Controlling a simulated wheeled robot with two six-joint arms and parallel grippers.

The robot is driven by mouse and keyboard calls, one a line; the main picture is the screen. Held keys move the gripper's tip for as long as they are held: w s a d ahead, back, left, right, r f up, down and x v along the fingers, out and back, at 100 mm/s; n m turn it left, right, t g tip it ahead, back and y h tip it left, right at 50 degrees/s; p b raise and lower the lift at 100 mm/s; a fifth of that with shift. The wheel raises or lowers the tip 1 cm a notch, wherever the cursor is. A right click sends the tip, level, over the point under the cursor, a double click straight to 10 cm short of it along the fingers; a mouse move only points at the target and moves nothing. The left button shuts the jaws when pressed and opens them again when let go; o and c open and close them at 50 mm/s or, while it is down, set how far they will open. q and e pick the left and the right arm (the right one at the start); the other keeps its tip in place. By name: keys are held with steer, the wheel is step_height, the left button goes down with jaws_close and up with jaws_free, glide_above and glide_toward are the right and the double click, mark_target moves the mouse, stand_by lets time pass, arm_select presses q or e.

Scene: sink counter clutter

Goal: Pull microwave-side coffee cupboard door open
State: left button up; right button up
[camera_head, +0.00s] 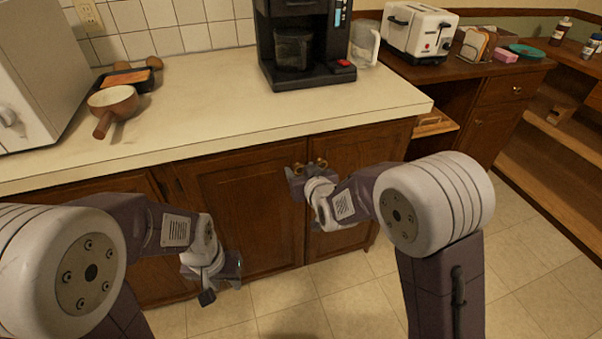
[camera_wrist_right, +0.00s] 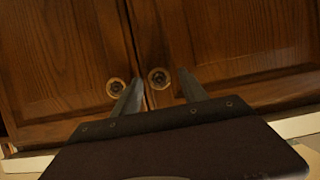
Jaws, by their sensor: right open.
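The microwave-side cupboard door (camera_head: 245,215) is a brown wooden panel under the counter and looks shut. Its round brass knob also shows in the right wrist view (camera_wrist_right: 116,88), near its right edge. The neighbouring right door (camera_head: 358,160) has its own knob (camera_wrist_right: 158,78) close by. My right gripper (camera_head: 297,178) is in front of the two knobs. In the wrist view its fingers are apart; the right door's knob appears between them and the left knob just left of the left finger. Contact cannot be told. My left gripper (camera_head: 225,270) hangs low before the cupboards; its opening is unclear.
On the counter (camera_head: 220,110) stand a white microwave (camera_head: 35,70), a brown pan (camera_head: 112,102) and a black coffee maker (camera_head: 305,50). A toaster (camera_head: 415,32) is on the wooden unit at right, where a small drawer (camera_head: 434,124) sticks out. Tiled floor (camera_head: 350,305) is clear.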

steer(key=shift+w, duration=0.2)
jaws_close()
stand_by(1.3)
